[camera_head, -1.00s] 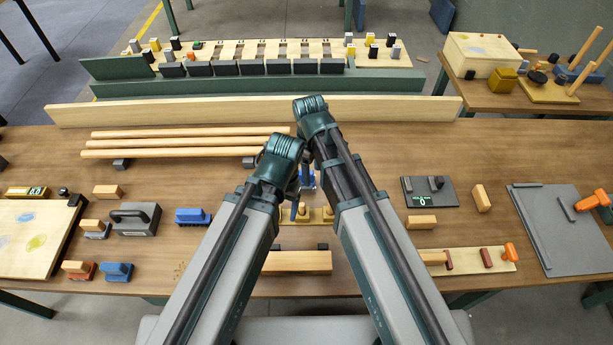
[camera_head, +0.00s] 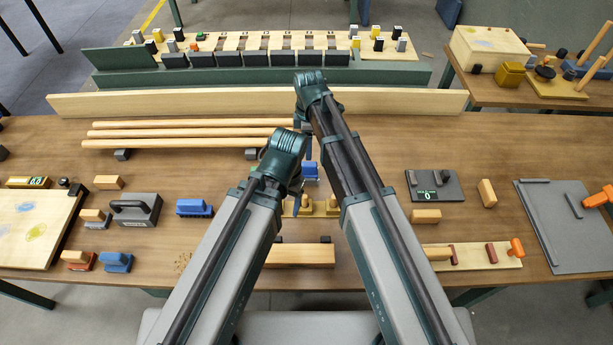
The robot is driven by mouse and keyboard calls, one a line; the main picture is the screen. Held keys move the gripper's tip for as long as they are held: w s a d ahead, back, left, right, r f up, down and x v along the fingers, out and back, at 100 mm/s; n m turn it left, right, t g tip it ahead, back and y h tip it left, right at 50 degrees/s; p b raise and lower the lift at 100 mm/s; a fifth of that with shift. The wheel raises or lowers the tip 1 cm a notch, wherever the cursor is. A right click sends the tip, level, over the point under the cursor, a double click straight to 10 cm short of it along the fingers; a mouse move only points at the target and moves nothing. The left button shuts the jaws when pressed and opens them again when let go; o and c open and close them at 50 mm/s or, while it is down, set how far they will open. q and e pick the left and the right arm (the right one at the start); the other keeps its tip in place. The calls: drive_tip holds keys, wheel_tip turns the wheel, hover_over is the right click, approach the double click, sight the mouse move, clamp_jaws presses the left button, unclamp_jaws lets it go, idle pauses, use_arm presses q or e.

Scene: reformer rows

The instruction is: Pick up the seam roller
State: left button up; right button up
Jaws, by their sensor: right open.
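I cannot tell for certain which thing is the seam roller. An orange-handled tool (camera_head: 597,198) lies at the right edge, partly cut off, by the grey sheet (camera_head: 565,235). Another orange handle (camera_head: 516,248) is on a pale board (camera_head: 470,258) near the front right, beside small dark red pieces. My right gripper (camera_head: 308,150) is near the middle of the bench, mostly hidden by my arms. It is open and appears empty, far left of both orange handles. My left gripper (camera_head: 297,192) points down close to it; its jaws are too hidden to read.
A long plank (camera_head: 250,103) and several wooden rods (camera_head: 185,142) lie across the back. A blue piece (camera_head: 310,170) and wooden blocks are below my wrists. Bare bench (camera_head: 400,145) shows at centre right.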

sight(306, 164)
wheel_tip(306, 164, down, 5)
drive_tip(key=b, duration=0.4)
use_arm(q)
wheel_tip(306, 164, down, 5)
wheel_tip(306, 164, down, 5)
drive_tip(key=b, duration=0.5)
drive_tip(key=shift+f, duration=0.2)
use_arm(e)
drive_tip(key=f, duration=0.5)
drive_tip(key=shift+w+a+f, duration=0.15)
drive_tip(key=shift+a, duration=0.15)
use_arm(q)
drive_tip(key=shift+r, duration=0.1)
use_arm(e)
clamp_jaws()
